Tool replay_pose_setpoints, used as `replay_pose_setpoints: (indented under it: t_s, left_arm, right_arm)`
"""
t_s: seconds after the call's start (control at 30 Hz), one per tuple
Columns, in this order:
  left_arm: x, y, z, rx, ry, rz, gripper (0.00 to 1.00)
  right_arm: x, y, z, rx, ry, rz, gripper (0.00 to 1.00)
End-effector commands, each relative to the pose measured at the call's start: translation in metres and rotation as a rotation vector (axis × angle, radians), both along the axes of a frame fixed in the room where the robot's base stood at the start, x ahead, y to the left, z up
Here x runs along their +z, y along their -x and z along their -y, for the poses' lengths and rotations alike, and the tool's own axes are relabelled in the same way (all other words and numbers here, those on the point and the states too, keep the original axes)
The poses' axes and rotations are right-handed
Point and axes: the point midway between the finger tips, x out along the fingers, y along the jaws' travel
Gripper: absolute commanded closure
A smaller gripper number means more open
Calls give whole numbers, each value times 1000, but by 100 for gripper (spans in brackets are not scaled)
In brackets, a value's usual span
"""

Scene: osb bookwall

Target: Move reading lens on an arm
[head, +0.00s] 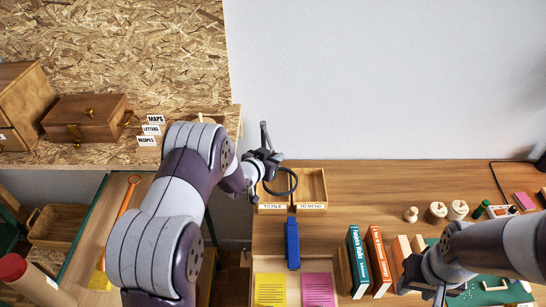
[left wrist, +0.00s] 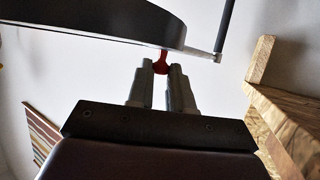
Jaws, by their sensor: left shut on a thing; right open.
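The reading lens is a dark round ring (head: 281,182) on an arm, at the left end of the wooden desk in the head view. A thin upright rod (head: 264,134) stands just behind it. My left gripper (head: 262,163) is beside the ring. In the left wrist view its fingers (left wrist: 167,88) are shut on a small red part (left wrist: 161,63) under the dark lens rim (left wrist: 100,24). A grey rod (left wrist: 224,28) shows at the right there. My right gripper (head: 437,286) is open near the books, partly hidden by its own arm.
Two wooden trays labelled "TO FILE" and "TO MEND" (head: 313,188) lie below the lens. A blue bar-shaped object (head: 292,243), yellow paper (head: 270,290) and pink paper (head: 318,289) are nearer. Upright books (head: 359,262) stand right of them. The desk's middle (head: 350,195) is clear.

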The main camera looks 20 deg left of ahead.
Motion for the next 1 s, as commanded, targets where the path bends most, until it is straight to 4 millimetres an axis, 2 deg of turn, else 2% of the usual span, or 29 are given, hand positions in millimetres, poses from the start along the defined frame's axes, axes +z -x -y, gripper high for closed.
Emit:
replay_pose_setpoints:
  t_s: [0.47,0.8,0.9,1.0]
  left_arm:
    - [-1,-4,9,36,0,4,100]
    - [-3,-27,45,224,1,7,100]
    - [1,-37,56,300,2,4,100]
    - [4,-47,66,373,0,1,100]
  right_arm:
    - [-11,0,0,0,0,0,57]
    - [-49,0,0,0,0,0,57]
    - [-49,0,0,0,0,0,57]
    - [-40,0,0,0,0,0,57]
